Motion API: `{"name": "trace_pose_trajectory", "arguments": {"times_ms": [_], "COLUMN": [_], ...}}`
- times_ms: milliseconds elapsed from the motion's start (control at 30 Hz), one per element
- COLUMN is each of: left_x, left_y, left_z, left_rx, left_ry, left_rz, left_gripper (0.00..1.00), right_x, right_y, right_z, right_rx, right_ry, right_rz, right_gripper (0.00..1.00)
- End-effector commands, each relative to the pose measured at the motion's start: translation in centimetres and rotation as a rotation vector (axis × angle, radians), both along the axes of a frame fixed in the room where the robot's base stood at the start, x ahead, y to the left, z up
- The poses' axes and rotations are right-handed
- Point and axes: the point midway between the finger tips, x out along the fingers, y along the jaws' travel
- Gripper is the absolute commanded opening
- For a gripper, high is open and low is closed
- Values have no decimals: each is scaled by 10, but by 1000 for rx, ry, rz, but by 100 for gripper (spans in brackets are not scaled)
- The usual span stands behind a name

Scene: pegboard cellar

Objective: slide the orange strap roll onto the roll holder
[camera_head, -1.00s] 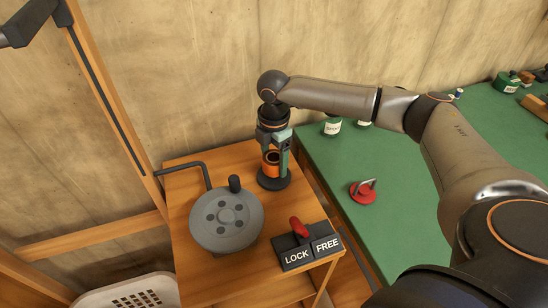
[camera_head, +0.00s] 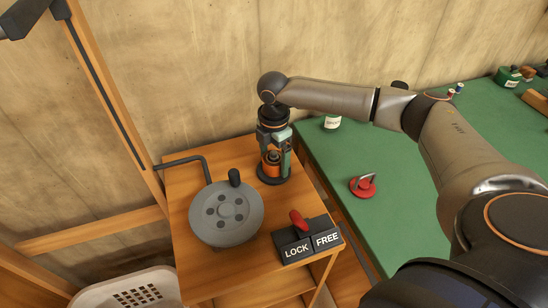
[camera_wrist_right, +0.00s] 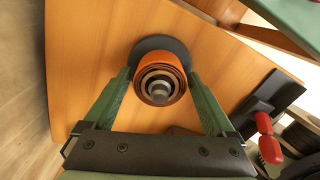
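The orange strap roll (camera_head: 271,168) stands upright around the peg of the roll holder, low down by its round dark base (camera_head: 273,179). In the right wrist view the roll (camera_wrist_right: 146,83) encircles the grey peg (camera_wrist_right: 174,103), whose end sticks out toward the camera, with the dark base disc (camera_wrist_right: 153,46) behind it. My right gripper (camera_head: 275,160) points down over the holder. Its green fingers (camera_wrist_right: 160,78) stand on either side of the roll, with narrow gaps, and look open. My left gripper is not in view; a dark piece shows at the upper left.
On the wooden stand are a grey crank wheel (camera_head: 226,213) and a LOCK/FREE switch with a red lever (camera_head: 299,221). A green bench (camera_head: 330,175) to the right holds a red hook base (camera_head: 362,187) and a white jar (camera_head: 332,122). A white basket (camera_head: 130,290) is at lower left.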

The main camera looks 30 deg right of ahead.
Motion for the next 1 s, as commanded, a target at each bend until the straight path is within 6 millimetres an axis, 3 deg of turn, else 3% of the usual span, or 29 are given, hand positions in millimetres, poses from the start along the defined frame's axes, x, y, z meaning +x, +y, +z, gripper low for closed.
{"name": "trace_pose_trajectory", "arguments": {"times_ms": [300, 433, 800, 1000], "left_x": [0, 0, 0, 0], "left_y": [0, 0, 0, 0], "left_z": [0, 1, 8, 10], "left_rx": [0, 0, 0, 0], "left_ry": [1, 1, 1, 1], "left_rz": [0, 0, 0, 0], "left_gripper": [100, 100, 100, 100], "right_x": [0, 1, 1, 1], "right_y": [0, 0, 0, 0], "right_z": [1, 10, 86, 116], "right_rx": [0, 0, 1, 0], "right_ry": [0, -2, -4, -2], "right_rz": [0, 0, -1, 0], "right_gripper": [100, 100, 100, 100]}}
